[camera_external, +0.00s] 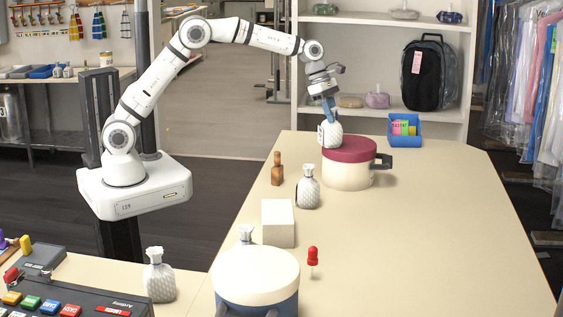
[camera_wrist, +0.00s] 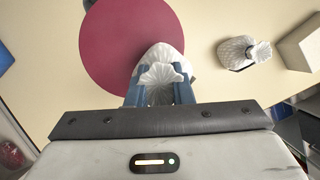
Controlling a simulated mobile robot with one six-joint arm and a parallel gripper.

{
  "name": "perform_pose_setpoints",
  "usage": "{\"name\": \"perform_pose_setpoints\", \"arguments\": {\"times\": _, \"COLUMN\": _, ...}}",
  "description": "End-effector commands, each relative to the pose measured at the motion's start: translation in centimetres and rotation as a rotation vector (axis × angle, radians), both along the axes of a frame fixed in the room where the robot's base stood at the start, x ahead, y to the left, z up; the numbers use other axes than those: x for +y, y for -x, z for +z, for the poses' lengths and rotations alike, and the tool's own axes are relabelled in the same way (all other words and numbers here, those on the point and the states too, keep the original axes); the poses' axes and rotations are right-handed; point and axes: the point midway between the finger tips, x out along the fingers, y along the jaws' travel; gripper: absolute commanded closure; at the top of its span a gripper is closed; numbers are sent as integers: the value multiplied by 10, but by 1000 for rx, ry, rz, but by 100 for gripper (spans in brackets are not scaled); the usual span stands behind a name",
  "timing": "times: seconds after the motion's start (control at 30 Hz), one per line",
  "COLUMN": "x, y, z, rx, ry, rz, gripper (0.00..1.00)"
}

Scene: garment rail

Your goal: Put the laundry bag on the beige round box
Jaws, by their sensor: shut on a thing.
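My gripper (camera_external: 328,112) is shut on a white, quilted laundry bag (camera_external: 331,136) with a gathered neck. The wrist view shows the bag (camera_wrist: 161,53) between the blue fingers (camera_wrist: 159,82). The bag is over the left part of the dark red lid of a beige-bodied round box (camera_external: 347,176); I cannot tell whether it touches the lid. In the wrist view it overlaps the edge of the red lid (camera_wrist: 113,50). Similar bags stand on the counter beside the box (camera_external: 308,190), behind the near round box (camera_external: 246,233) and at the lower left (camera_external: 160,277).
A cream-lidded blue round box (camera_external: 256,270) stands near the front. A white block (camera_external: 278,223), a brown bottle (camera_external: 277,170) and a red-topped item (camera_external: 313,257) are on the counter. A blue bin (camera_external: 405,131) is behind. The counter's right side is clear.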

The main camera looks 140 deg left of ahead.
Motion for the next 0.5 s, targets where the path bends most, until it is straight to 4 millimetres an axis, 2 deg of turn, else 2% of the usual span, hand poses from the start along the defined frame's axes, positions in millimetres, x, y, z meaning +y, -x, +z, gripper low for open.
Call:
{"name": "perform_pose_setpoints", "arguments": {"times": 0.27, "x": 0, "y": 0, "z": -2, "rx": -1, "ry": -2, "rz": -1, "gripper": 100}}
{"name": "perform_pose_setpoints", "arguments": {"times": 0.3, "x": 0, "y": 0, "z": -2, "rx": 0, "ry": -2, "rz": -1, "gripper": 78}}
{"name": "perform_pose_setpoints", "arguments": {"times": 0.5, "x": 0, "y": 0, "z": -2, "rx": 0, "ry": -2, "rz": -1, "gripper": 62}}
